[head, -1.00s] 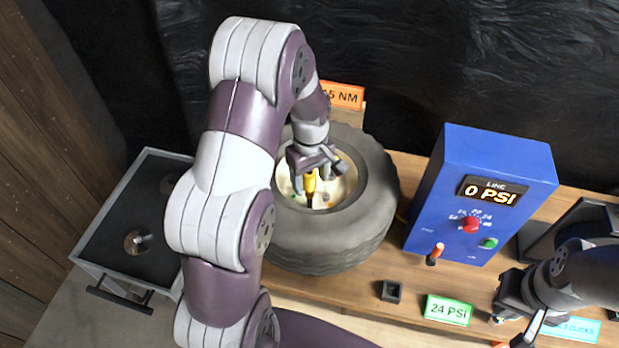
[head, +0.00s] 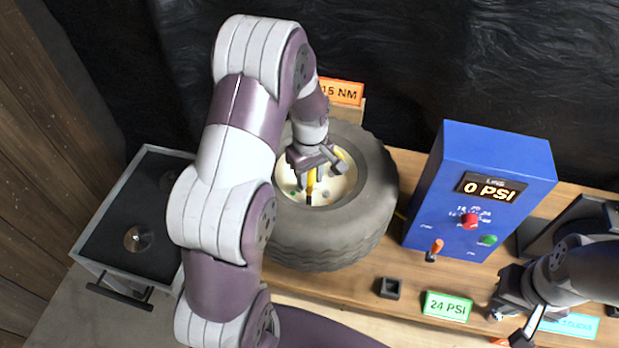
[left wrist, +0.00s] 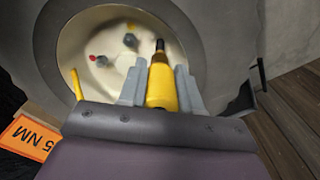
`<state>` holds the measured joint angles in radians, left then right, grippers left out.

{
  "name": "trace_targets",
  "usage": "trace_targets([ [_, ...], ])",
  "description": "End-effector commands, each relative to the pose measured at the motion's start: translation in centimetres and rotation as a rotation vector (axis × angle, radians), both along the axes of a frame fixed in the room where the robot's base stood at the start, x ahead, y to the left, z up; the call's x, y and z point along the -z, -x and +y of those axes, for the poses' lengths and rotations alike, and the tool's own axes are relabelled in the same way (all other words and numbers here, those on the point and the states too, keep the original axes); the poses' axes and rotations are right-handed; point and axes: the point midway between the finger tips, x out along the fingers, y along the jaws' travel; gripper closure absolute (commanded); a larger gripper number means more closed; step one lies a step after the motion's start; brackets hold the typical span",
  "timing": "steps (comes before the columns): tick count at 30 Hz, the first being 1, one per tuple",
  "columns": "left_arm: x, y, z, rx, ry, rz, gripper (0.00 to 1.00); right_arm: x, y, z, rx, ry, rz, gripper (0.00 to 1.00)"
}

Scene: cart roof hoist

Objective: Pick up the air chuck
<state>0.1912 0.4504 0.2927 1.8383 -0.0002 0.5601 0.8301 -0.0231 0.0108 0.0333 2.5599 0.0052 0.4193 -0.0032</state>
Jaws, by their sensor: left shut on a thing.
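The air chuck is a yellow body with a dark tip. In the left wrist view the air chuck (left wrist: 161,85) sits between the two grey fingers of my left gripper (left wrist: 161,90), which is shut on it. In the head view my left gripper (head: 312,172) is over the pale hub of the tyre, and the yellow chuck (head: 311,181) points down toward the hub. I cannot tell whether its tip touches the hub. My right gripper (head: 507,305) is at the right front of the bench; its jaws are too unclear to read.
The tyre (head: 335,240) lies on the wooden bench (head: 350,292). A blue box reading 0 PSI (head: 480,190) stands to its right. A small black square holder (head: 390,287) and a green 24 PSI sign (head: 447,306) are in front. A grey-rimmed tray (head: 105,205) is at left.

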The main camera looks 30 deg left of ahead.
Motion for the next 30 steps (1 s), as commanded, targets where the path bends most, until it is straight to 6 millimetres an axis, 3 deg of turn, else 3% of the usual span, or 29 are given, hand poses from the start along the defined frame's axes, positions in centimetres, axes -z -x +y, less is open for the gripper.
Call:
trace_targets([
  [5, -3.0, -0.1, 0.0, 0.000, -0.002, -0.007, 1.00, 1.0, 0.0, 0.0, 0.000, 0.000, 0.000, 1.00],
  [15, -7.6, -1.8, -8.1, 0.007, 0.000, -0.004, 1.00, 2.5, 0.0, 0.0, 0.000, 0.000, 0.000, 1.00],
  [19, -9.2, -2.2, -10.2, 0.004, 0.001, -0.001, 1.00, 2.4, 0.0, 0.0, 0.000, 0.000, 0.000, 1.00],
  [30, -9.9, -2.5, -11.4, 0.000, 0.000, 0.000, 1.00, 2.4, 0.0, 0.0, 0.000, 0.000, 0.000, 1.00],
])
